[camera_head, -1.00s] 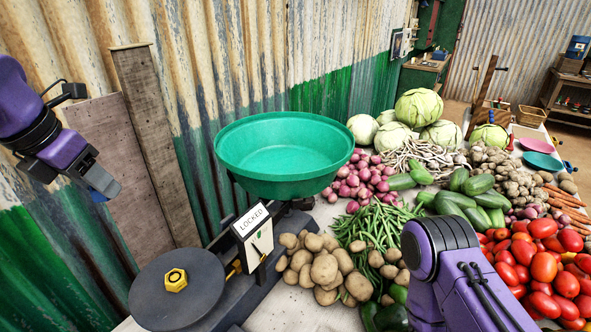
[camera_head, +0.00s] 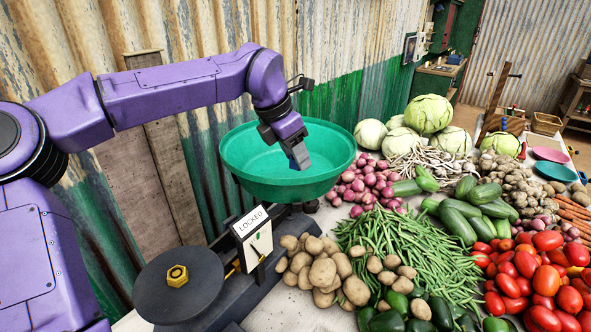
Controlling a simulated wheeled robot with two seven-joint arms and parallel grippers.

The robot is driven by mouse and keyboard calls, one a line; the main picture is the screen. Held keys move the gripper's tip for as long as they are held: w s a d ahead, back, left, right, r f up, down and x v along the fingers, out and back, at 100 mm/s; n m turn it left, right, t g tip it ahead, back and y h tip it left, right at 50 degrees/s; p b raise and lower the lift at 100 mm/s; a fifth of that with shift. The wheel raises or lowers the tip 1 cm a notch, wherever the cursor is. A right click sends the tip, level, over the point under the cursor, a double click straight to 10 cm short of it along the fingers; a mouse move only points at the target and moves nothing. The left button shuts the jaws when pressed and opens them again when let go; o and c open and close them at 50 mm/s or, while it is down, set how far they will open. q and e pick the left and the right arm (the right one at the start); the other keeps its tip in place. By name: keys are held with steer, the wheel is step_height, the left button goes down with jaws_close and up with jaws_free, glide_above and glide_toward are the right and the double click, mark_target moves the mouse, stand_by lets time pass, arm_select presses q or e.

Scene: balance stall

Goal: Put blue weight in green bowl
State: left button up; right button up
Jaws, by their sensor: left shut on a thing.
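The green bowl (camera_head: 236,157) sits on the far side of the balance scale and is wide and round. My left gripper (camera_head: 301,160) reaches in from the left and points down over the right part of the bowl. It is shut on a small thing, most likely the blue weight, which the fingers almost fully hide. I cannot tell whether the fingertips touch the inside of the bowl. My right gripper is out of view.
The scale's dark round plate (camera_head: 200,292) holds a brass hex weight (camera_head: 177,276). A sign reading LOCKED (camera_head: 252,235) stands between plate and bowl. Potatoes (camera_head: 324,272), onions (camera_head: 368,185) and green beans (camera_head: 420,250) crowd close on the right. A corrugated wall (camera_head: 345,60) stands behind.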

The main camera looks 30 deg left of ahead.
arm_select(q)
steer(key=w+a+f+p, duration=0.1)
steer(key=w+a+f, duration=0.1)
steer(key=w+a+f+p, duration=0.1)
steer(key=w+a+f, duration=0.1)
steer(key=a+f, duration=0.1)
steer(key=w+a+f+p, duration=0.1)
steer(key=w+a+f, duration=0.1)
steer(key=f, duration=0.1)
steer(key=shift+w+a+f+p, duration=0.1)
steer(key=shift+w+a+p, duration=0.1)
steer(key=shift+w+p, duration=0.15)
step_height(320, 180, down, 3)
steer(key=shift+d+r, duration=0.15)
steer(key=shift+s+f, duration=0.1)
steer(key=shift+f, duration=0.15)
steer(key=o, duration=1.2)
steer(key=shift+r, duration=0.25)
steer(key=shift+s+r, duration=0.1)
steer(key=shift+r, duration=0.3)
steer(key=b+v, duration=0.1)
steer(key=v, duration=1)
steer(key=shift+s+b, duration=0.1)
steer(key=shift+b, duration=0.25)
